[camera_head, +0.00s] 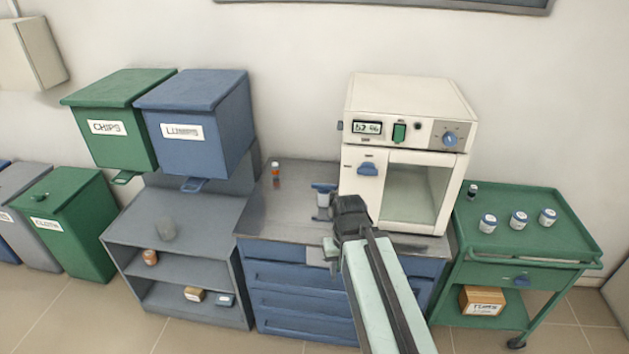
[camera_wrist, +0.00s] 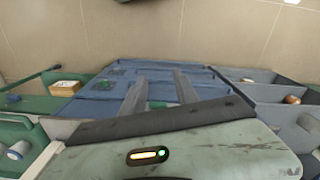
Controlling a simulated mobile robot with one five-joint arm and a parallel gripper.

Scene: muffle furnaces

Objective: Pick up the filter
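I cannot tell for sure which thing is the filter. A small white item with a blue top (camera_head: 323,196) stands on the grey counter, left of the white furnace, and may be it. The blue-topped item does not show in the wrist view.
The furnace (camera_head: 357,200) stands on the counter (camera_head: 285,220). A small orange bottle (camera_head: 276,172) is at the counter's back left. The green cart (camera_head: 550,215) at right holds several small containers. Grey shelves (camera_head: 185,215) and lidded bins (camera_head: 205,115) are at left.

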